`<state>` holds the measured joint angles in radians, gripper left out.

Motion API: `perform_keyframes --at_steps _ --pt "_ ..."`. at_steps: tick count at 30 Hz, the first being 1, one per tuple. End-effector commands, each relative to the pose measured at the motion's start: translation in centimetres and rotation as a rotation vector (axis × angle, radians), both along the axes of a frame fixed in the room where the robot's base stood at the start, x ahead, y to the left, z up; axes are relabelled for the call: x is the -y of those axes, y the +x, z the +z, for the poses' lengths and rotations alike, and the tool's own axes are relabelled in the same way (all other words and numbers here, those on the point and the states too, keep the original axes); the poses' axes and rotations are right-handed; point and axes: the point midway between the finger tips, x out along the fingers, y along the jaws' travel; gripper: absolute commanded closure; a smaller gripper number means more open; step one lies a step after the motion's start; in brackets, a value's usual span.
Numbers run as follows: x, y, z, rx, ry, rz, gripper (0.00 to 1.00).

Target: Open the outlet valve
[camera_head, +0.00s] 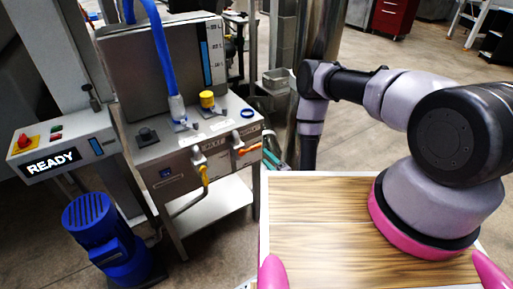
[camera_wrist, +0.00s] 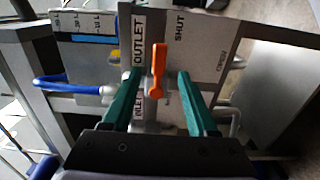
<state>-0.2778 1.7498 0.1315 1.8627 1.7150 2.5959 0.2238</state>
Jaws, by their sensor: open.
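The outlet valve's orange lever (camera_head: 249,150) is on the front panel of the steel machine, lying roughly sideways in the head view. In the wrist view the orange lever (camera_wrist: 158,70) stands lengthwise up the picture beside the OUTLET label (camera_wrist: 139,40). The word SHUT (camera_wrist: 180,27) is near its upper end and another word, seemingly OPEN (camera_wrist: 222,67), is farther right. My gripper (camera_wrist: 160,76) is open, with one green finger on each side of the lever and gaps showing between. In the head view my gripper (camera_head: 272,158) is partly hidden at the panel's right edge.
A yellow-handled valve (camera_head: 204,174) sits left of the orange one on the same panel. A blue hose (camera_head: 163,50) runs down to the machine's top. A READY display (camera_head: 51,162) and a blue motor (camera_head: 100,235) stand at left. A wood-topped surface (camera_head: 320,220) lies before me.

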Motion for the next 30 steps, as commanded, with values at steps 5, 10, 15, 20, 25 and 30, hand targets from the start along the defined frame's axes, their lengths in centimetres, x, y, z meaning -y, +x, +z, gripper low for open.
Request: perform_keyframes --at_steps 5,10,15,20,25,30 --pt "-2.1 3.0 0.2 0.005 0.001 0.001 0.41" --pt "-3.7 5.5 0.2 0.004 0.001 0.001 0.41" --pt "-4.7 6.9 0.1 0.002 0.000 0.001 0.41" --pt "-4.9 7.3 0.1 0.001 0.001 0.001 0.41" --pt "-4.9 7.3 0.1 0.001 0.001 0.001 0.41" --pt "-4.9 7.3 0.1 0.001 0.001 0.001 0.95"
